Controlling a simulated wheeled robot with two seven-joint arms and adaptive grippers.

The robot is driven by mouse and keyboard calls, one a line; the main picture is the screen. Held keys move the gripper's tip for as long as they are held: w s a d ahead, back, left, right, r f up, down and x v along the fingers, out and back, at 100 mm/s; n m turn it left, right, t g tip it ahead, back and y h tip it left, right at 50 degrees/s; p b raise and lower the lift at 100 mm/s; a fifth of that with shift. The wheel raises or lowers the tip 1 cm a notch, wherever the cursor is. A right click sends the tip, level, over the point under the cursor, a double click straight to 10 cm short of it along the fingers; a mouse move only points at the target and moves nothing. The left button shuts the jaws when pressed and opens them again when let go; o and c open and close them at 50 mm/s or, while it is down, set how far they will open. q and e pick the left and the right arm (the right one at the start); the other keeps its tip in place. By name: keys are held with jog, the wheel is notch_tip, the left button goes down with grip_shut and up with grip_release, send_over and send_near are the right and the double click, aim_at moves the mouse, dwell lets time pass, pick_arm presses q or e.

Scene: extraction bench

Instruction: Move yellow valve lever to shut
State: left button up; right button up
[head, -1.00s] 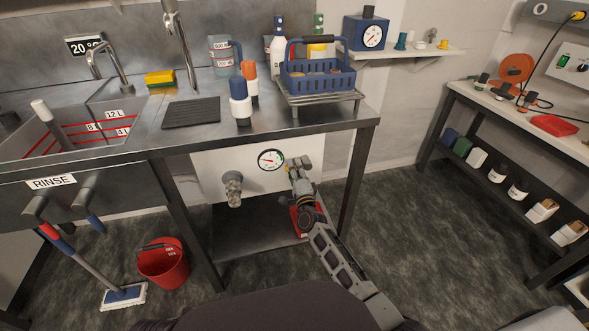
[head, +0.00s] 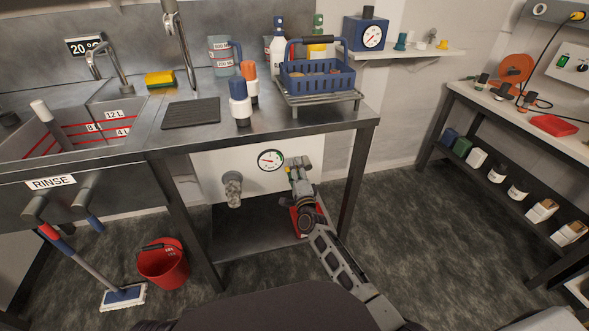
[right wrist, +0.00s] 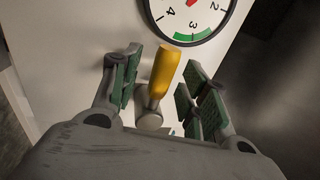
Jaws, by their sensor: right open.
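The yellow valve lever (right wrist: 165,72) shows in the right wrist view, on a pale round hub (right wrist: 149,121) on the white panel. It points up and slightly right in that picture, below the gauge. My right gripper (right wrist: 160,88) is open, with a green-padded finger on each side of the lever. I see a gap on both sides. In the head view my right gripper (head: 299,163) is at the white panel (head: 212,165) under the bench, right of the round gauge (head: 270,160), and hides most of the lever. My left gripper is not in view.
A grey tap-like fitting (head: 233,188) sticks out of the panel left of the gauge. The metal bench top (head: 260,128) is above my gripper, and a table leg (head: 357,180) is to its right. A red bucket (head: 163,263) and mop (head: 122,296) stand on the floor at left.

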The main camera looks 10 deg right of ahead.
jog(key=s+f, duration=0.2)
jog(key=s, duration=0.9)
jog(key=shift+s+d, duration=0.15)
jog(key=shift+s, duration=0.05)
jog(key=shift+f, duration=0.1)
dwell(0.5)
